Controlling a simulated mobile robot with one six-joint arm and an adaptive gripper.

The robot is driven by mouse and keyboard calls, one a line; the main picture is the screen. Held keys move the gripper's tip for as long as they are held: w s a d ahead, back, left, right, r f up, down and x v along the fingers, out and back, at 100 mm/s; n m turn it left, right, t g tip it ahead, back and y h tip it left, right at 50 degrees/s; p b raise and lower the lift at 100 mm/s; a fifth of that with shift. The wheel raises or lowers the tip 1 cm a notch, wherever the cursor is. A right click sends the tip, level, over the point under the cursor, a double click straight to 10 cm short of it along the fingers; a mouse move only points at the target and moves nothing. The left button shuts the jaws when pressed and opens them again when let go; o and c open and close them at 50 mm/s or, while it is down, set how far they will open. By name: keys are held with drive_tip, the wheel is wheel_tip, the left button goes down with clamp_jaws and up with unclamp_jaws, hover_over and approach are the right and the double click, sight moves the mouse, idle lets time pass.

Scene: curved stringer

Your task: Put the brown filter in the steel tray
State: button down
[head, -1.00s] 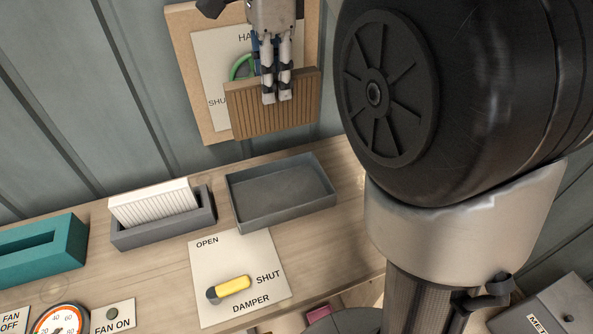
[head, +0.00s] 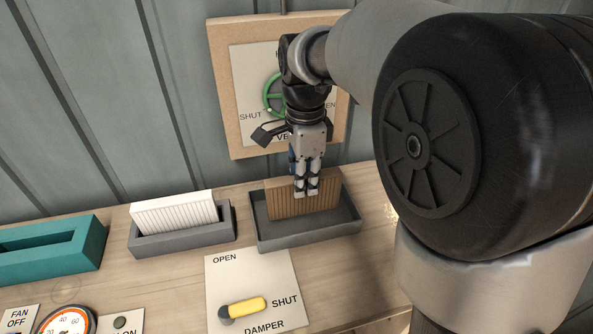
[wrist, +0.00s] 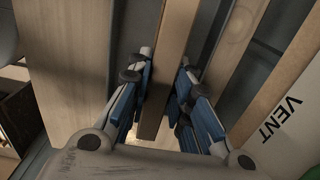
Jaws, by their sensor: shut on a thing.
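The brown filter (head: 288,202), a ribbed upright panel, stands within the outline of the steel tray (head: 335,232), a shallow dark grey tray on the wooden bench. My gripper (head: 306,190) points down and is shut on the filter's upper edge. In the wrist view the gripper (wrist: 160,105) has its blue-padded fingers on both sides of the filter (wrist: 172,60).
A white filter (head: 175,212) stands in a grey holder (head: 183,240) left of the tray. A teal holder (head: 50,262) is further left. A damper panel (head: 235,275) with a yellow handle lies in front. A green valve wheel (head: 270,94) is on the wall board behind.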

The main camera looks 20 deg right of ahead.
drive_tip(key=shift+f, duration=0.7)
drive_tip(key=shift+f, duration=0.2)
drive_tip(key=c, duration=1.4)
unclamp_jaws()
drive_tip(key=shift+c, duration=0.2)
drive_tip(key=shift+r, duration=0.15)
